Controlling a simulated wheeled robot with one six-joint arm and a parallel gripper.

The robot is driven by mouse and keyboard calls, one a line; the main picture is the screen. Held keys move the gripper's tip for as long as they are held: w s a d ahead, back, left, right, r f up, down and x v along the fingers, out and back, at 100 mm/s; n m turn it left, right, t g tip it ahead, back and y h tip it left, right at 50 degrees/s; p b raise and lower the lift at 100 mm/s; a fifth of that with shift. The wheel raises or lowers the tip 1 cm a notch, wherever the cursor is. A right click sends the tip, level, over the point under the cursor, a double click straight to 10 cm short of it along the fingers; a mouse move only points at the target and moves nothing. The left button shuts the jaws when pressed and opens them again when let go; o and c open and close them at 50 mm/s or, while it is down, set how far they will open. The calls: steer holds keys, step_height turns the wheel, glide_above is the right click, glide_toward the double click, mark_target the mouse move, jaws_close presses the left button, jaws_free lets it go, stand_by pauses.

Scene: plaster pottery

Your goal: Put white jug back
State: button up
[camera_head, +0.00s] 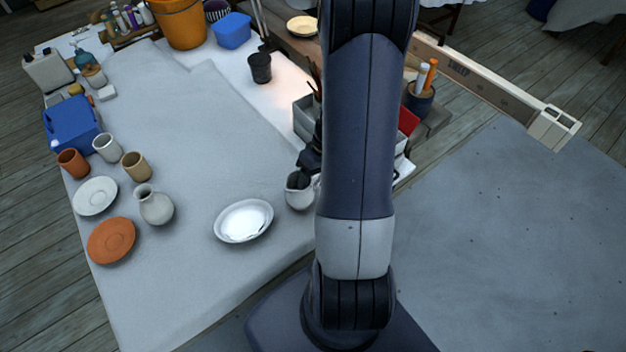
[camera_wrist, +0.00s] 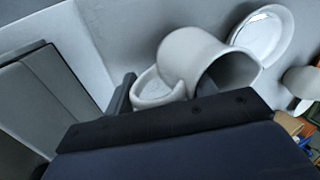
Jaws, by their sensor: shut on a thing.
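The white jug (camera_head: 299,191) is by the right edge of the grey cloth-covered table, left of my arm. My gripper (camera_head: 311,163) is at its upper side, partly hidden behind my arm, and is shut on the jug. In the wrist view the jug (camera_wrist: 190,55) shows close up, its open mouth toward the lower right. A rounded loop at its lower left, likely the handle, is beside my dark finger. The finger hides part of the jug. Whether its base touches the table is unclear.
A white plate (camera_head: 243,221) lies just left of the jug. A vase (camera_head: 154,205), an orange plate (camera_head: 111,240), a white saucer (camera_head: 95,196) and several cups are farther left. A grey box (camera_head: 304,117) stands behind the jug. The table's middle is clear.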

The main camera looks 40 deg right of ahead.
steer(key=shift+f, duration=0.2)
steer(key=shift+f, duration=0.15)
steer(key=o, duration=1.4)
steer(key=v, duration=1.2)
steer(key=shift+b, duration=0.3)
